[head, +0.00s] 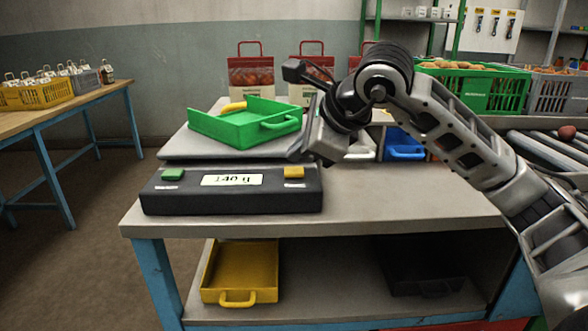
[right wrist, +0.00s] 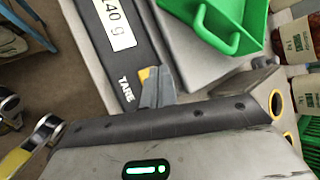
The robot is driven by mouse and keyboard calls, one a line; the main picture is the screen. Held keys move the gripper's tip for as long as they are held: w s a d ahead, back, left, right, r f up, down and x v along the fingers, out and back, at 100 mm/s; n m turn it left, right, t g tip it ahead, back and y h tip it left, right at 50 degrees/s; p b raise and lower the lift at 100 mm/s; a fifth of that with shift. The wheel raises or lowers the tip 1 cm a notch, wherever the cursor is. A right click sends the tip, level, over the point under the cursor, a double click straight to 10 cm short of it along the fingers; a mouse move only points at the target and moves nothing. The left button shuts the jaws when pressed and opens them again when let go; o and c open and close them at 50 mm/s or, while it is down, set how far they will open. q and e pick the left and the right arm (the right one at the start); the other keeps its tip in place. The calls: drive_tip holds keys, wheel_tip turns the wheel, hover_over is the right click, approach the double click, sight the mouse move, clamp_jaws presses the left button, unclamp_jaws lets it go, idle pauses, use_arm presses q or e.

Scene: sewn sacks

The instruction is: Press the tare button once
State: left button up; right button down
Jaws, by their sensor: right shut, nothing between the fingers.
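The scale (head: 232,199) has a dark front panel with a green button (head: 173,174) at the left and a yellow tare button (head: 294,172) at the right. The word TARE is beside the yellow button (right wrist: 144,74). My right gripper (head: 301,153) is shut and empty, its tips just above and behind the tare button. In the right wrist view its fingers (right wrist: 157,88) partly hide the button; I cannot tell whether they touch. My left gripper is out of view.
A green tray (head: 235,133) with a yellow item (head: 233,107) inside sits on the scale's platform. Red-and-white sacks (head: 250,75) and a blue bin (head: 405,150) are behind. A yellow tray (head: 240,270) lies on the lower shelf. The bench top right of the scale is clear.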

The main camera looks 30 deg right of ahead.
drive_tip(key=shift+f+b, duration=0.5)
drive_tip(key=shift+f, duration=0.15)
idle(0.4)
